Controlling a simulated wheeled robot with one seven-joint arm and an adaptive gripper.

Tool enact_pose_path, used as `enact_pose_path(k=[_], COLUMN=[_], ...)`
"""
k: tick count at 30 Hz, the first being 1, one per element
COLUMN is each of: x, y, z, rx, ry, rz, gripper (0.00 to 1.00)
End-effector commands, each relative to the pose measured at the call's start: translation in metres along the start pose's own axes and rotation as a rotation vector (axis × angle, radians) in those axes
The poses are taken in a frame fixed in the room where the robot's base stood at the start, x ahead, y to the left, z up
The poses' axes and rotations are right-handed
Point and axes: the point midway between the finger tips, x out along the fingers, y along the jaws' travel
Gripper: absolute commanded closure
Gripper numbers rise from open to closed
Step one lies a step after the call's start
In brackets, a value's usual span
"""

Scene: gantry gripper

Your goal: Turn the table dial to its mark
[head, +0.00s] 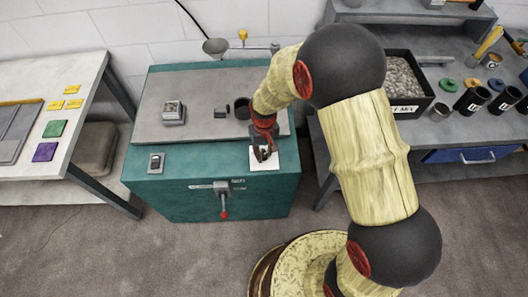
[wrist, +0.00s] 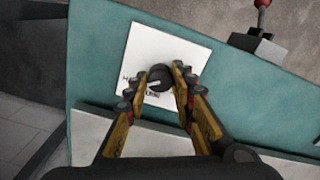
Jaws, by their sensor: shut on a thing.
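The table dial (wrist: 159,76) is a dark round knob with a pale pointer line, set on a white square plate (wrist: 184,52) with small dark lettering. My gripper (wrist: 157,84) is shut on the dial, one yellow-and-black finger on each side of it. In the head view my gripper (head: 263,152) reaches down onto the white plate (head: 264,164) at the front right of the teal cabinet (head: 215,208). There the fingers hide most of the dial. The lettering is partly covered in the wrist view, and I cannot read it or tell which mark the pointer meets.
A lever with a red knob (head: 224,213) is on the cabinet front. A small switch (head: 156,163) is at the front left, and a grey block (head: 174,112) stands on the grey top. A black bin of gravel (head: 397,82) is on the right bench. A light table (head: 75,95) is at the left.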

Motion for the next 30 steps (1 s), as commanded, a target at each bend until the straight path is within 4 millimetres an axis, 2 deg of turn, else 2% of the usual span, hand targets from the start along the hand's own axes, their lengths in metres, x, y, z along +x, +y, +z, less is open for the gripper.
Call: enact_pose_path(k=[5,20,21,30], x=[0.0000,0.0003,0.0003,0.0003], y=[-0.0003,-0.0005,-0.0005,-0.0009], z=[0.0001,0.0008,0.0007,0.0006], rx=[0.000,0.061,0.061,0.060], ry=[0.000,-0.002,-0.002,-0.001], rz=[0.000,-0.001,-0.001,-0.001], gripper=[1.00,1.00,0.74,0.57])
